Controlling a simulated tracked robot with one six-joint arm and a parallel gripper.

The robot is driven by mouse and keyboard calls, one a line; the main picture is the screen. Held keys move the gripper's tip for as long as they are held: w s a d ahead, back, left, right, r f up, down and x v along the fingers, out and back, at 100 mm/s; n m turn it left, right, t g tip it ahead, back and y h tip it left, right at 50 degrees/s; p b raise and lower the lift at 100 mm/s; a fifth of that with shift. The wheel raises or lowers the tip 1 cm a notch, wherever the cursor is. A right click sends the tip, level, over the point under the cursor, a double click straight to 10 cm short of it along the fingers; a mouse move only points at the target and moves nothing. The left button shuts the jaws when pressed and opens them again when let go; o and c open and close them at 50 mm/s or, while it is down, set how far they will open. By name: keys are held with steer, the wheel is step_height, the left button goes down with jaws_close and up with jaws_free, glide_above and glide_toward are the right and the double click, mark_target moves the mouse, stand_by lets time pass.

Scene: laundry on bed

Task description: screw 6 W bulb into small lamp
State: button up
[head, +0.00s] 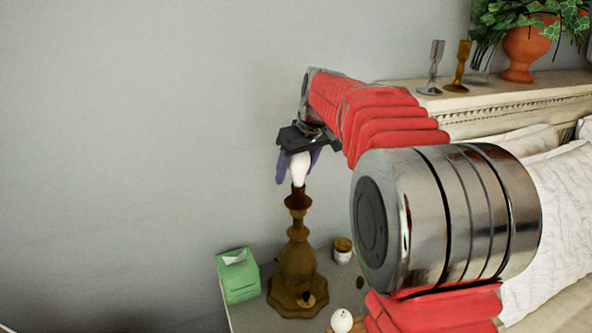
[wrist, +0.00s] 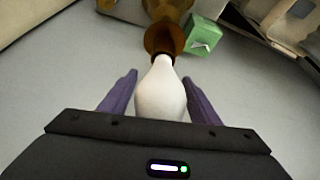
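The small lamp (head: 297,252) is a brass-brown turned stand without a shade, upright on the nightstand. A white bulb (head: 299,168) stands upright at its top, its narrow end at the socket (head: 298,200). The bulb's threads are hidden, so I cannot tell how deep it sits. In the wrist view the bulb (wrist: 161,92) points into the brown socket cup (wrist: 164,40). My gripper (head: 298,165) is above the lamp, pointing down. Its purple fingers (wrist: 160,76) are on both sides of the bulb, with narrow gaps showing, so it looks open around it.
A second round white bulb (head: 341,321) is at the nightstand's front. A green tissue box (head: 238,276) and a small jar (head: 343,250) stand beside the lamp. The bed (head: 560,220) and a mantel with candlesticks (head: 433,68) and a plant pot (head: 524,52) are right.

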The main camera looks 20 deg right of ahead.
steer(key=c, duration=0.8)
steer(key=shift+d+m+h, duration=0.25)
steer(key=shift+m+h, duration=0.55)
steer(key=shift+m, duration=0.9)
steer(key=shift+d+m+h, duration=0.25)
steer(key=shift+m+h, duration=0.35)
steer(key=shift+m, duration=1.1)
steer(key=shift+m, duration=0.3)
